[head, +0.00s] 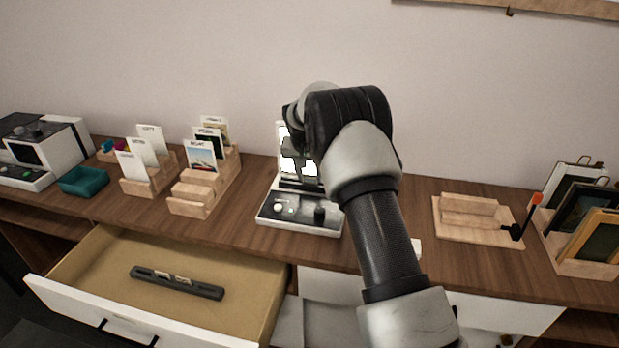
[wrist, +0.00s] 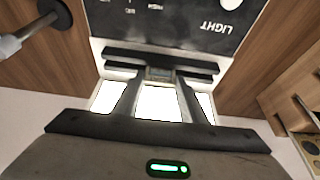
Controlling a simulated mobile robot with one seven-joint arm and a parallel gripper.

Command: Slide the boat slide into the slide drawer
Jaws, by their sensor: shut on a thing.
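A slide viewer (head: 284,212) with a lit white screen and a dark control panel stands on the desk. Its panel, marked LIGHT, shows in the wrist view (wrist: 170,18). My gripper (wrist: 160,74) is at the viewer, its fingertips close together on a small greyish thing, probably the slide, between dark horizontal bars that look like the slide drawer (wrist: 205,62). I cannot make out a boat picture on it, nor how far in it sits. In the head view my arm hides the fingertips and part of the viewer.
Wooden holders (head: 190,208) with picture cards and a teal tray (head: 84,181) stand to the left. An open desk drawer (head: 110,308) holds a dark slotted strip (head: 177,283). A wooden stand (head: 468,225) and framed pictures (head: 585,210) stand to the right.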

